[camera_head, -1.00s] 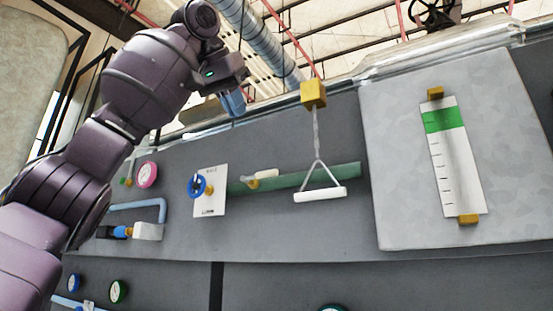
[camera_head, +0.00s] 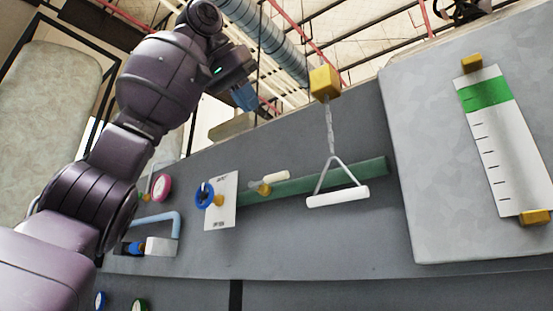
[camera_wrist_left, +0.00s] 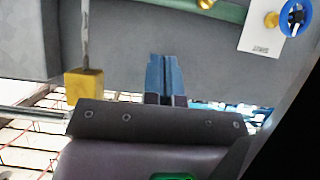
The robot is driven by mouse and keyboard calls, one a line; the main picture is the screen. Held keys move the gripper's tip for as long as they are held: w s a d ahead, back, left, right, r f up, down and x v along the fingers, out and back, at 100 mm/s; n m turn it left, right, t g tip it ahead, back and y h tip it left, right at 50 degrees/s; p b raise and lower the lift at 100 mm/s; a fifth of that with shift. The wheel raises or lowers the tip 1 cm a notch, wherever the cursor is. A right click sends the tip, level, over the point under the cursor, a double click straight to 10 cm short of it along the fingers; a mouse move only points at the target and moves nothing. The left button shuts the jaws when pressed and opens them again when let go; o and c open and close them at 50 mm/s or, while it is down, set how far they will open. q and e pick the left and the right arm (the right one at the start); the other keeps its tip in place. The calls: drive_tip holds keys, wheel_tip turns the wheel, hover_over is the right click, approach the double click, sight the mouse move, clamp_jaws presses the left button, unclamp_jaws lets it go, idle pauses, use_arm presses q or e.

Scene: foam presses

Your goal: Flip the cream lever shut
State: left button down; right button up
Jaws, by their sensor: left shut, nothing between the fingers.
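The cream lever (camera_head: 275,177) sits on a yellow pivot on the green pipe (camera_head: 310,183), in the middle of the head view. Its handle points right and slightly up, close to the line of the pipe. My left gripper (camera_head: 245,98) is above the lever in the picture, apart from it, with its blue fingers together and empty. The closed fingers also show in the left wrist view (camera_wrist_left: 165,75), in front of bare grey panel. There, the green pipe (camera_wrist_left: 230,10) runs along the top edge, and the lever's handle cannot be made out. My right gripper is not in view.
A white pull bar (camera_head: 338,197) hangs on a chain from a yellow block (camera_head: 325,83), right of the lever. A blue handwheel (camera_head: 204,194) on a white plate is to its left. A white gauge with a green band (camera_head: 487,92) is far right.

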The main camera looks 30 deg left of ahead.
use_arm(q)
drive_tip(key=p, duration=0.1)
hover_over(269, 179)
drive_tip(key=s+d, duration=0.2)
drive_tip(key=d, duration=0.1)
wheel_tip(269, 179, down, 6)
drive_tip(key=shift+w+a+f, duration=0.1)
drive_tip(key=shift+w+f, duration=0.1)
drive_tip(key=shift+f, duration=0.7)
drive_tip(key=shift+w+a+f, duration=0.1)
drive_tip(key=shift+w+f, duration=0.05)
drive_tip(key=shift+f, duration=0.7)
drive_tip(key=shift+w+f, duration=0.1)
